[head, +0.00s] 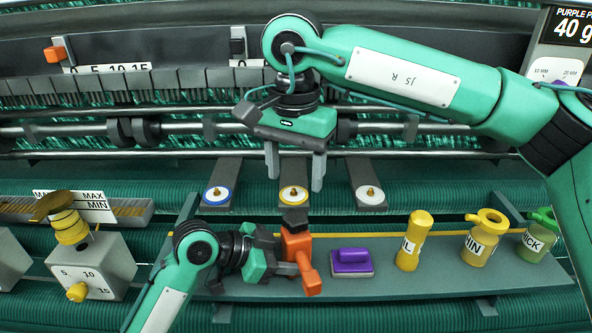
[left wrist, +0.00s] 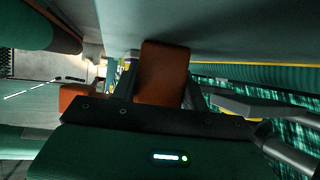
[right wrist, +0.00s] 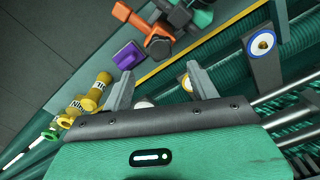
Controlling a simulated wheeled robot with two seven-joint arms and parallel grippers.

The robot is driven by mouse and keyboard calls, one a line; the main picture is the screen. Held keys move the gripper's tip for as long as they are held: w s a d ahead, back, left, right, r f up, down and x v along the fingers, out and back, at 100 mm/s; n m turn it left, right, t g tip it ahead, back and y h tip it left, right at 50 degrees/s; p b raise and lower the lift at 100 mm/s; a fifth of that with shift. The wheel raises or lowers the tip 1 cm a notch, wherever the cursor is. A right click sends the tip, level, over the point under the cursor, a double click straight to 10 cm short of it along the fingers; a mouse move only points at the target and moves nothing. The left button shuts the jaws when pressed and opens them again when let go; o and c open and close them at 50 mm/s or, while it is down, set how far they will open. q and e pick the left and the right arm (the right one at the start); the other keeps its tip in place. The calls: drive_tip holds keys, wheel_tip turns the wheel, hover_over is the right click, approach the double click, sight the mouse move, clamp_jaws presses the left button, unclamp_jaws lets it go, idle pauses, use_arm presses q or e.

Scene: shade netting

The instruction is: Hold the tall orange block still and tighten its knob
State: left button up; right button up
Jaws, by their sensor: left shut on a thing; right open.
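The tall orange block (head: 297,246) stands on the green shelf, with a dark knob (head: 295,219) on its top. An orange arm-like piece (head: 310,279) sticks out at its front. My left gripper (head: 288,263) is shut on the block from the left; the left wrist view shows the block (left wrist: 163,75) between its fingers. My right gripper (head: 294,176) is open and empty, pointing down behind and above the block, over the yellow-ringed disc. The right wrist view shows the block (right wrist: 130,16) beyond its fingers (right wrist: 160,88), apart from them.
A purple block (head: 351,261) lies right of the orange block. A yellow cylinder (head: 414,240), a yellow jar (head: 481,238) and a green jar (head: 540,238) stand further right. Ringed discs with brass pegs (head: 217,195) line the back. A grey dial box (head: 92,268) stands left.

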sight(296, 216)
drive_tip(key=n, duration=0.1)
drive_tip(key=f+n, duration=0.1)
drive_tip(key=n, duration=0.1)
drive_tip(key=shift+d+f+n, duration=0.1)
drive_tip(key=shift+f+n, duration=0.15)
drive_tip(key=shift+n, duration=0.05)
drive_tip(key=shift+f, duration=4.4)
